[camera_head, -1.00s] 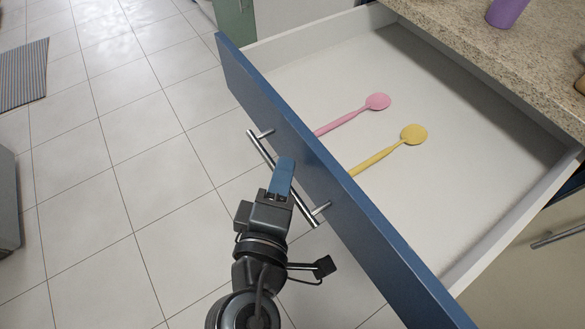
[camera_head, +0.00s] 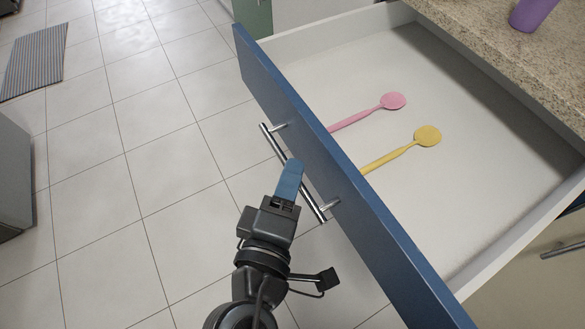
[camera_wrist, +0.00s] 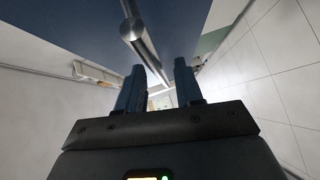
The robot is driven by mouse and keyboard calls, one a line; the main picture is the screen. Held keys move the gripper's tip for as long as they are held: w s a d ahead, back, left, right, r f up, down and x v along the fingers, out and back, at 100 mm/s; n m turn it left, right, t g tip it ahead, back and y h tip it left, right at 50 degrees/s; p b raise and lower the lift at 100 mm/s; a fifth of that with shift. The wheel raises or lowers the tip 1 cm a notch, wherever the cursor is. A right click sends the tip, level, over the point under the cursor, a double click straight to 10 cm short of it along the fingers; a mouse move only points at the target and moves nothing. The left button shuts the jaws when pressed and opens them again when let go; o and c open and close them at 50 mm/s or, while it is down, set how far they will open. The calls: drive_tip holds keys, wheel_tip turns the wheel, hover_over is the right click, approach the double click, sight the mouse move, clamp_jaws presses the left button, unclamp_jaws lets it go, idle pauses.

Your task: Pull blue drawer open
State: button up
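The blue drawer (camera_head: 345,193) is pulled well out of the counter, its white inside bare to view. Its metal bar handle (camera_head: 272,143) runs along the blue front. My gripper (camera_head: 291,178) is at the middle of the handle, its blue fingers pointing at the drawer front. In the wrist view my gripper (camera_wrist: 159,88) has its two fingers apart, with a clear gap between them. The handle bar (camera_wrist: 146,48) runs down toward that gap, and the blue front (camera_wrist: 85,20) lies behind it. I cannot tell whether a finger touches the bar.
A pink spoon-like utensil (camera_head: 392,101) and a yellow one (camera_head: 427,136) lie in the drawer. A purple object (camera_head: 531,13) stands on the granite counter (camera_head: 480,42). Tiled floor (camera_head: 150,190) left of the drawer is open, with a striped mat (camera_head: 35,62) farther off.

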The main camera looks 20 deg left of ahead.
drive_tip(key=s, duration=0.5)
drive_tip(key=shift+s+d+r, duration=0.3)
drive_tip(key=shift+d+r, duration=0.1)
